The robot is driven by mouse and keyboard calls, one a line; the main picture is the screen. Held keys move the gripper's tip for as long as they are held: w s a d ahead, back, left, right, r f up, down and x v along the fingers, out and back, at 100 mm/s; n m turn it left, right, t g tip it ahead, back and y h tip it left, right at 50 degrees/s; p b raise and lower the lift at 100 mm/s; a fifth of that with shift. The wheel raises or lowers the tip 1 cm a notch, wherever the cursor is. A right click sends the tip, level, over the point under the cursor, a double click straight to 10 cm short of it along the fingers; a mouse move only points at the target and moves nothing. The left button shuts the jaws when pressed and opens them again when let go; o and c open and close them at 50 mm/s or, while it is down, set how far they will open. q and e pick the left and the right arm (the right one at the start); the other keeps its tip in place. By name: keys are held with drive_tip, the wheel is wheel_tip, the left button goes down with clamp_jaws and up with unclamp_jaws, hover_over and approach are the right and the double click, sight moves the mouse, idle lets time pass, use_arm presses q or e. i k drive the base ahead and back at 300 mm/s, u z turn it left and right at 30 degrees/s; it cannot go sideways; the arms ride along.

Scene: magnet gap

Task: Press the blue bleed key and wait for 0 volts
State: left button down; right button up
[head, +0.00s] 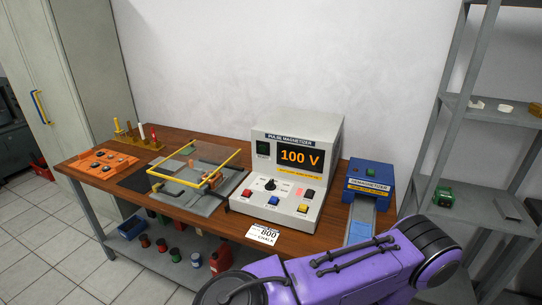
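The pulse magnetizer (290,165) is a pale grey console on the wooden bench, and its display (300,158) reads 100 V in orange. The blue bleed key (273,200) is on its sloping front panel, between a red key (247,193) on the left and a yellow key (303,208) on the right. A black knob (270,184) sits above it. Nothing is touching the blue key. One of my purple arms crosses the lower right, in front of the bench. Neither of my grippers shows in the head view.
The blue demagnetizer (370,174) stands right of the magnetizer. A fixture with a yellow-framed clear guard (195,168) and an orange tray (98,163) are to the left. A paper card marked 800 (264,234) hangs at the bench's front edge. Grey shelving (480,205) is at right.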

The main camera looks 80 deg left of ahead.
sight(273, 199)
drive_tip(key=u, duration=0.9)
drive_tip(key=i, duration=0.9)
drive_tip(key=u, duration=1)
